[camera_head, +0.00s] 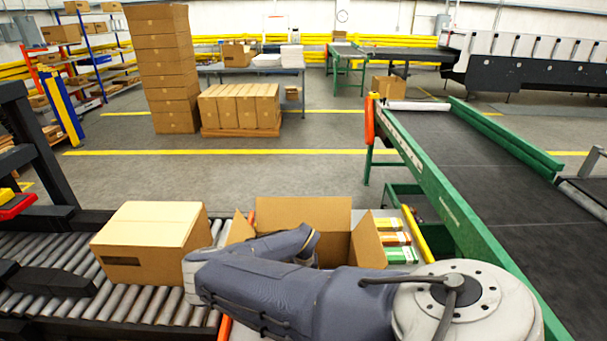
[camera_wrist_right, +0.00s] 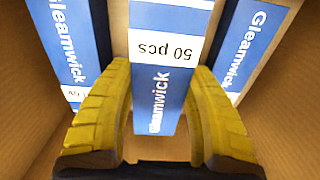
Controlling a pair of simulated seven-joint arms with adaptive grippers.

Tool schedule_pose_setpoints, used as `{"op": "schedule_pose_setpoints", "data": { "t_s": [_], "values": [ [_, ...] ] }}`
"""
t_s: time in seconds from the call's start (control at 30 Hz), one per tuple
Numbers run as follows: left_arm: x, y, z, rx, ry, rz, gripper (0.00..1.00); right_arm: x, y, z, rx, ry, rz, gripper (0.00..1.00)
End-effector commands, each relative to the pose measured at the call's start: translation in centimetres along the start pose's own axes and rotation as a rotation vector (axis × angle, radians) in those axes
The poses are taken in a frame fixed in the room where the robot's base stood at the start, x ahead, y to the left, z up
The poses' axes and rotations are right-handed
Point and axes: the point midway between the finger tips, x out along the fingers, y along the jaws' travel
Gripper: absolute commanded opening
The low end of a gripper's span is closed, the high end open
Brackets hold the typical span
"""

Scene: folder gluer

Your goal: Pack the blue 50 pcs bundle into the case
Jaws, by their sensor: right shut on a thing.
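The open cardboard case (camera_head: 300,213) stands with its flaps up at the front middle in the head view. My right arm reaches across it and hides most of its inside. In the right wrist view my right gripper (camera_wrist_right: 157,78) is shut on a blue 50 pcs bundle (camera_wrist_right: 152,105), a yellow finger on each side. Brown cardboard walls (camera_wrist_right: 285,100) surround it there. More blue bundles stand to its left (camera_wrist_right: 72,45) and right (camera_wrist_right: 240,40). Whether the held bundle touches the case floor cannot be told. My left gripper is not in view.
A closed carton (camera_head: 150,235) sits on the roller conveyor (camera_head: 75,285) left of the case. Bundles with green and orange ends (camera_head: 394,239) lie just right of the case. A green-framed belt conveyor (camera_head: 470,190) runs along the right.

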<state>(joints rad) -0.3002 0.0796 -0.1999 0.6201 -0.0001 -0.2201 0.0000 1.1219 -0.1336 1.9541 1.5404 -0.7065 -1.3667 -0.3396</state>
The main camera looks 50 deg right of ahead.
Motion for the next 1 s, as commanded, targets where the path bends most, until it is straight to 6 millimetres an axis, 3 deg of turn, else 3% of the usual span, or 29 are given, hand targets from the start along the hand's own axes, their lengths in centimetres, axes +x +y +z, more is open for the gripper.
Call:
{"op": "schedule_pose_setpoints", "data": {
  "t_s": [0.3, 0.33, 0.53, 0.83, 1.0],
  "values": [
    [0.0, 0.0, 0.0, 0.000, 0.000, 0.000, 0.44, 0.0, 0.0, 0.0, 0.000, 0.001, 0.000, 0.09],
    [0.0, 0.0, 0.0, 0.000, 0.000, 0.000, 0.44, 0.0, 0.0, 0.0, 0.000, 0.001, 0.000, 0.55],
    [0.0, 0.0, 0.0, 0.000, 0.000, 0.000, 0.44, 0.0, 0.0, 0.0, 0.000, 0.000, 0.000, 0.77],
    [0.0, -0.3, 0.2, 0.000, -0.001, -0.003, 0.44, -0.2, 0.0, 0.0, 0.000, 0.000, 0.000, 0.77],
    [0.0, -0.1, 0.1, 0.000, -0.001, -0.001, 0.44, -1.9, -0.1, 0.0, 0.000, 0.001, -0.001, 0.77]
  ]
}}
